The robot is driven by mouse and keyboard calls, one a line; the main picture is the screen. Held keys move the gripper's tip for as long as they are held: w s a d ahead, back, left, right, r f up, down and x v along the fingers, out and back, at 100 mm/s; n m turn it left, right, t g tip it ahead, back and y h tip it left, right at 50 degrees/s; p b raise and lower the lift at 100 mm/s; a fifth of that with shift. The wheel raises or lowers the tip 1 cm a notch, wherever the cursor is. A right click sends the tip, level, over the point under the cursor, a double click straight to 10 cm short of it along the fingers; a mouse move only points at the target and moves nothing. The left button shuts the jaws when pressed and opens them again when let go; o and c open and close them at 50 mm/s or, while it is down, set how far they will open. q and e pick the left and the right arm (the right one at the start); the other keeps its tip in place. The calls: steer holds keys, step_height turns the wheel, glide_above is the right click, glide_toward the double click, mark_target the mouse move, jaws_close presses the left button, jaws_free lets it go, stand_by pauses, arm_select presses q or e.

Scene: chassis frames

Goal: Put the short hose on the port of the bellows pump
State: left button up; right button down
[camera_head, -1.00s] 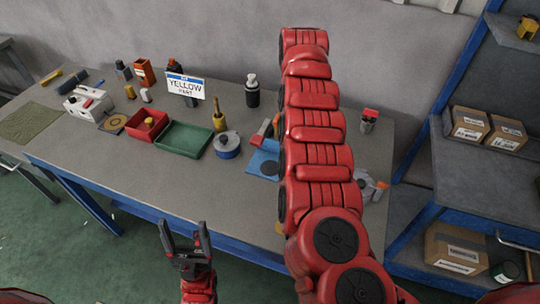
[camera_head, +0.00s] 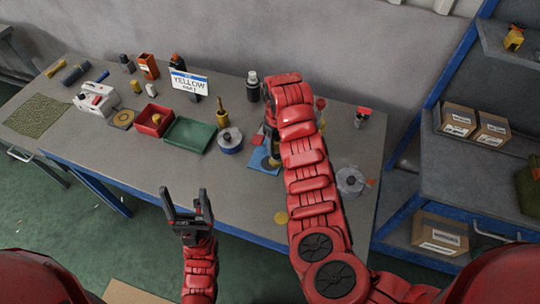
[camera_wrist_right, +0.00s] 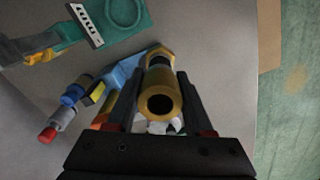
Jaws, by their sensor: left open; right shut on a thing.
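My right gripper (camera_head: 271,146) is over the blue mat (camera_head: 257,166) in the head view, largely hidden behind my right arm. In the right wrist view it is shut on a short brass-coloured tube (camera_wrist_right: 160,104), whose open round end faces the camera. This tube may be the short hose. I cannot surely tell which thing is the bellows pump. A blue, grey and red item (camera_wrist_right: 72,97) lies left of the tube in the right wrist view. My left gripper (camera_head: 187,198) is open and empty in front of the table's front edge.
A green tray (camera_head: 190,145), a red bin (camera_head: 143,126) and a grey round item (camera_head: 229,151) stand left of the mat. Another round grey item (camera_head: 349,181) is on the right. The front middle of the table is clear.

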steer(key=s+a+f+n+p, duration=0.2)
steer(key=s+n+p, duration=0.25)
steer(key=s, duration=0.65)
steer(key=shift+n, duration=0.45)
steer(key=shift+w+f+b, duration=0.85)
steer(key=shift+w+b, duration=0.95)
steer(key=shift+w, duration=0.8)
steer(key=shift+w+f+b, duration=0.9)
steer(key=shift+w+b, duration=0.85)
steer(key=shift+w, duration=0.9)
steer(key=shift+w+f+b, duration=0.85)
steer(key=shift+w+b, duration=0.95)
steer(key=shift+w, duration=0.8)
steer(key=shift+f, duration=0.1)
steer(key=shift+c, duration=1.4)
jaws_free()
